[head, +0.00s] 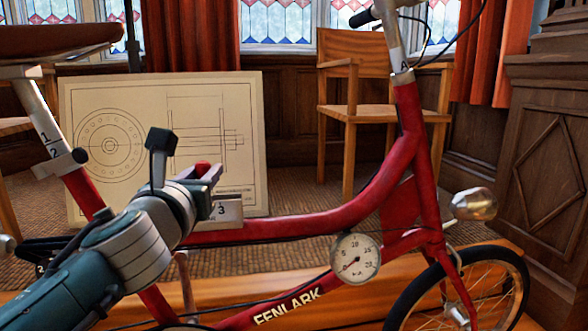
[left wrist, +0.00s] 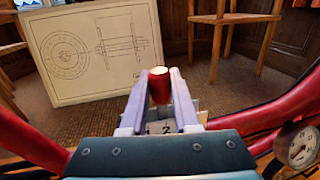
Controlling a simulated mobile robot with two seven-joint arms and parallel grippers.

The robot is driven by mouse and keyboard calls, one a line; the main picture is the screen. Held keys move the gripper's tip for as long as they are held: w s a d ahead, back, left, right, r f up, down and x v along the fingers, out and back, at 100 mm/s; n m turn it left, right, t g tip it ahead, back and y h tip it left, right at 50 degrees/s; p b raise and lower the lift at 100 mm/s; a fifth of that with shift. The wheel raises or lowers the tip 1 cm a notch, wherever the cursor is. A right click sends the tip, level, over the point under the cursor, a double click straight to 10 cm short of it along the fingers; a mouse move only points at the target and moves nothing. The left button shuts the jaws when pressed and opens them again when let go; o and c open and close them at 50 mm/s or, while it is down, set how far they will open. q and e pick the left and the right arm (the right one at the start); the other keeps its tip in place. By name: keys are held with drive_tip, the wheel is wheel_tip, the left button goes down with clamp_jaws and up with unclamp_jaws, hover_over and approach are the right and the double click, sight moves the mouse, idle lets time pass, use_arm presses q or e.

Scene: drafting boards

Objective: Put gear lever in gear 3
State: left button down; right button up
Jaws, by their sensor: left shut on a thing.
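The gear lever's red knob (head: 202,167) shows at the tip of my left gripper (head: 207,176), above the red bicycle's frame tube. In the left wrist view the knob (left wrist: 159,86) sits between the two pale fingers of my left gripper (left wrist: 160,76), which is shut on it. The gear plate (head: 229,211) is just below, with a figure 3 showing at its right part. In the left wrist view the plate (left wrist: 166,128) shows a 2, with another mark to its left. My gripper hides the lever's stem and slot, so I cannot tell which gear it is in. My right gripper is not in view.
The red bicycle frame (head: 300,224) runs across the front, with a round dial gauge (head: 355,259) and a lamp (head: 473,204) at right. The saddle (head: 55,40) is upper left. A drawing board (head: 240,110) and wooden chair (head: 352,95) stand behind.

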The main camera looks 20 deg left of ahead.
use_arm(q)
drive_tip(key=d+m+p, duration=0.1)
drive_tip(key=w+m+p, duration=0.1)
drive_tip(key=p, duration=0.1)
drive_tip(key=d+m+g+p, duration=0.1)
drive_tip(key=m, duration=0.1)
drive_tip(key=shift+w+d, duration=0.3)
drive_tip(key=shift+w+d+f+m+p, duration=0.25)
drive_tip(key=shift+d+f+m+p, duration=0.1)
drive_tip(key=shift+f+m, duration=0.2)
drive_tip(key=c, duration=0.7)
unclamp_jaws()
drive_tip(key=shift+o, duration=0.2)
